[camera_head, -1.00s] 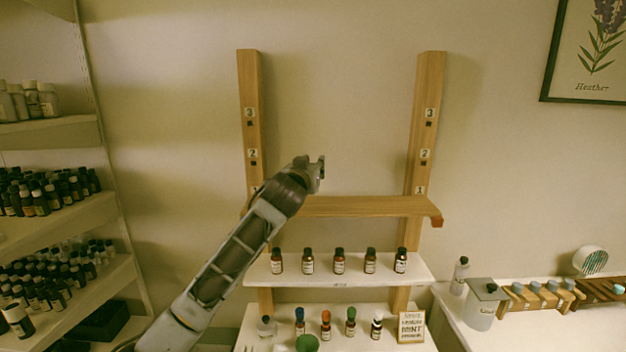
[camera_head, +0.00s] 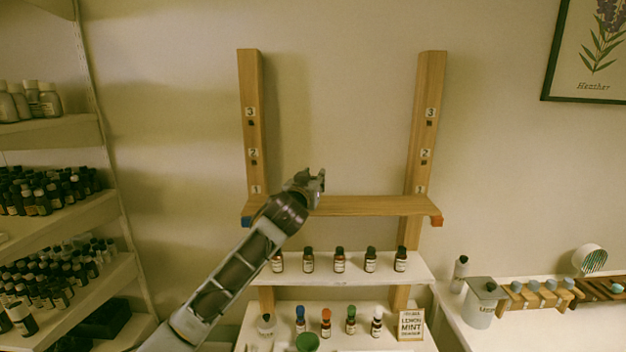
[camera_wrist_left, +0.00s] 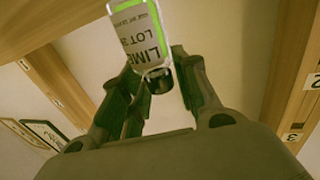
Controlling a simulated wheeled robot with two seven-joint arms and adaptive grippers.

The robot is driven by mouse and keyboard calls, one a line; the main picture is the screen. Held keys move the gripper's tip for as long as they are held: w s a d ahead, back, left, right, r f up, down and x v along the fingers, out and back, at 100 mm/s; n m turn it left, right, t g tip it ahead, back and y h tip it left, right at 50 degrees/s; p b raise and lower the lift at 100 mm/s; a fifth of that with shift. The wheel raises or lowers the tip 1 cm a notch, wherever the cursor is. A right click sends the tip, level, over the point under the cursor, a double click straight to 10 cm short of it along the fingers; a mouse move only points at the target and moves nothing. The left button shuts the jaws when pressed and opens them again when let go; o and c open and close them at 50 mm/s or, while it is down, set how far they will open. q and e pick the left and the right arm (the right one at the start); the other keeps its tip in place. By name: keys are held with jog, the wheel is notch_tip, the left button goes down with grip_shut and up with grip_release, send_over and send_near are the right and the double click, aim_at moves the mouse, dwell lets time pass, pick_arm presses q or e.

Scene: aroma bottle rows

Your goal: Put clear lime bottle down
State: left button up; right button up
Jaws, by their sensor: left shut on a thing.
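The clear lime bottle (camera_wrist_left: 140,32) shows in the left wrist view, with a bright green edge, a white label reading LIME and a black cap (camera_wrist_left: 158,80). My left gripper (camera_wrist_left: 155,88) is shut on it, with fingers on both sides of the cap end. In the head view my left gripper (camera_head: 310,182) is at the left part of the upper wooden shelf board (camera_head: 375,206), overlapping its top edge. I cannot make out the bottle there, nor tell whether it touches the board. My right gripper is not in view.
Wooden posts (camera_head: 430,120) numbered 1 to 3 flank the board, whose right part is bare. Below, a white shelf (camera_head: 420,270) holds a row of dark bottles (camera_head: 340,260). A lower shelf holds colour-capped bottles (camera_head: 326,322) and a lemon mint sign (camera_head: 411,325).

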pick_arm(q)
jog(key=shift+f, duration=0.1)
jog(key=o, duration=1.1)
jog(key=shift+b+v, duration=0.6)
jog(key=shift+v, duration=1.55)
jog(key=shift+b+v, duration=0.9)
jog(key=shift+v, duration=2.95)
